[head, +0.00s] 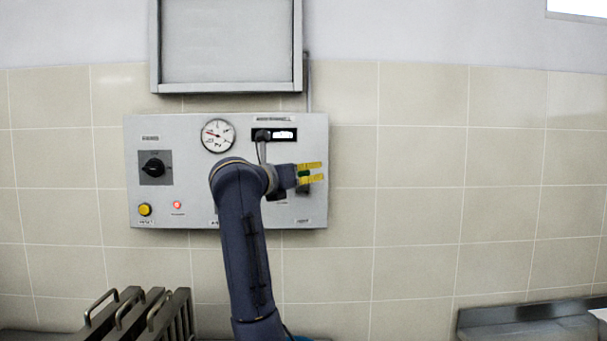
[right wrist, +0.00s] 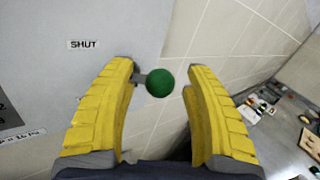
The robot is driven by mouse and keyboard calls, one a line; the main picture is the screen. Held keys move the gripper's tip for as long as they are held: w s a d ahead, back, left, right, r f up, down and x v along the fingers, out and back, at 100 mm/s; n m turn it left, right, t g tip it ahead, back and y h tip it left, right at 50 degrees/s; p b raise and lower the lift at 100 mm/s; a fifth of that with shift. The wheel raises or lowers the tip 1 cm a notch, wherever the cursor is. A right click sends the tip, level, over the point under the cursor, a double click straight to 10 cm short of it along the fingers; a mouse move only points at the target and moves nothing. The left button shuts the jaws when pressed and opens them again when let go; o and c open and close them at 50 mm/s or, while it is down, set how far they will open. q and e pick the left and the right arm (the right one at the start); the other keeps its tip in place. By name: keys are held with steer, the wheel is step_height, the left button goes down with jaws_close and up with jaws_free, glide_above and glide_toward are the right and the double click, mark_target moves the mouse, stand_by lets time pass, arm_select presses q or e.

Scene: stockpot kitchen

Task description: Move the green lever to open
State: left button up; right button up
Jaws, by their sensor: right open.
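The green lever's round knob (right wrist: 160,82) shows in the right wrist view between my right gripper's yellow fingers (right wrist: 159,70). A short grey stem runs left from the knob and passes behind the left finger. Both fingers are spread, with a gap between the knob and the right finger; whether the left finger touches the stem I cannot tell. In the head view my right gripper (head: 316,172) is at the right side of the grey control panel (head: 235,127), with a bit of the green knob (head: 304,174) between its fingers. My left gripper is not in view.
The panel carries a dial gauge (head: 218,136), a black rotary switch (head: 154,167), a yellow button (head: 145,209) and a red light (head: 177,205). A "SHUT" label (right wrist: 84,44) is on the panel near the lever. Tiled wall right of the panel is clear.

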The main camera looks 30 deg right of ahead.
steer(key=shift+w+d, duration=0.1)
steer(key=shift+d, duration=0.05)
steer(key=shift+c, duration=0.2)
jaws_close()
stand_by(0.5)
